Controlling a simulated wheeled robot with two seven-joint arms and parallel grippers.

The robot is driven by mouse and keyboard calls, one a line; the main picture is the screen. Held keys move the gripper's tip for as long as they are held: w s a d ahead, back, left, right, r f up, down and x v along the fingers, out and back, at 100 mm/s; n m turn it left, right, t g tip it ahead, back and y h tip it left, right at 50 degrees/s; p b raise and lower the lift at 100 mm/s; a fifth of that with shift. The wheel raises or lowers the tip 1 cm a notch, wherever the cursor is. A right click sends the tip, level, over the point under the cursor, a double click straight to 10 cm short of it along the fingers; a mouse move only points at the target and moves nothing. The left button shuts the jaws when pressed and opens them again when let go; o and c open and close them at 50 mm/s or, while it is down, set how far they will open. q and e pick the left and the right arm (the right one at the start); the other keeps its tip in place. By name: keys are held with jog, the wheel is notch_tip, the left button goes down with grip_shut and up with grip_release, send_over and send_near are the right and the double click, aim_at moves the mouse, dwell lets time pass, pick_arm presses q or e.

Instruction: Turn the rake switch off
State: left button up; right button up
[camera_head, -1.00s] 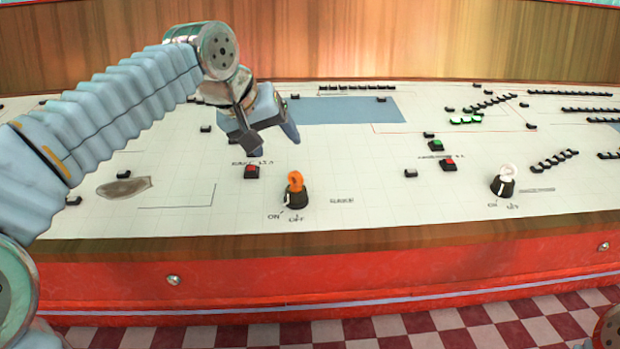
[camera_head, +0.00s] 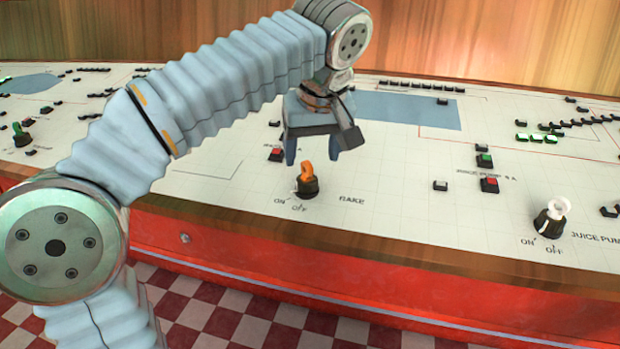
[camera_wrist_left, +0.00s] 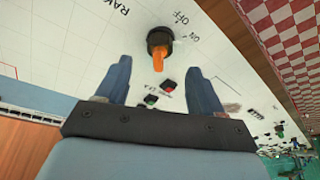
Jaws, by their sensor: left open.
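The rake switch (camera_head: 307,181) is a black rotary knob with an orange handle on the white control panel (camera_head: 400,214). ON and OFF labels sit at its base and RAKE is printed to its right. My left gripper (camera_head: 312,160) is open and empty, just above and behind the knob in the head view. In the left wrist view the rake switch (camera_wrist_left: 159,46) lies ahead of the gap between the open fingers (camera_wrist_left: 160,90), apart from both. I cannot tell for sure which label the knob points to. My right gripper is not in view.
A red button (camera_head: 275,154) sits just behind the switch. The panel's wooden front edge (camera_head: 380,262) is in front.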

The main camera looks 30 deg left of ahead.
aim_at(312, 174)
pick_arm(q)
jog(key=x, duration=0.7)
jog(key=shift+f+b, duration=0.15)
jog(key=shift+b, duration=0.25)
jog(key=c, duration=1.1)
jog(key=shift+o, duration=0.2)
jog(key=shift+n+p, duration=0.3)
jog(key=shift+n, duration=0.2)
jog(key=shift+w+d+n+g+y+p, duration=0.15)
jog(key=shift+n+g+p, duration=0.25)
jog(key=shift+n, duration=0.45)
jog(key=shift+w+n+g+y+p, duration=0.1)
jog(key=shift+n+g+y+p, duration=0.25)
jog(key=shift+n, duration=0.5)
jog(key=shift+w+n+g, duration=0.15)
jog(key=shift+n+g, duration=0.5)
jog(key=shift+n, duration=1.65)
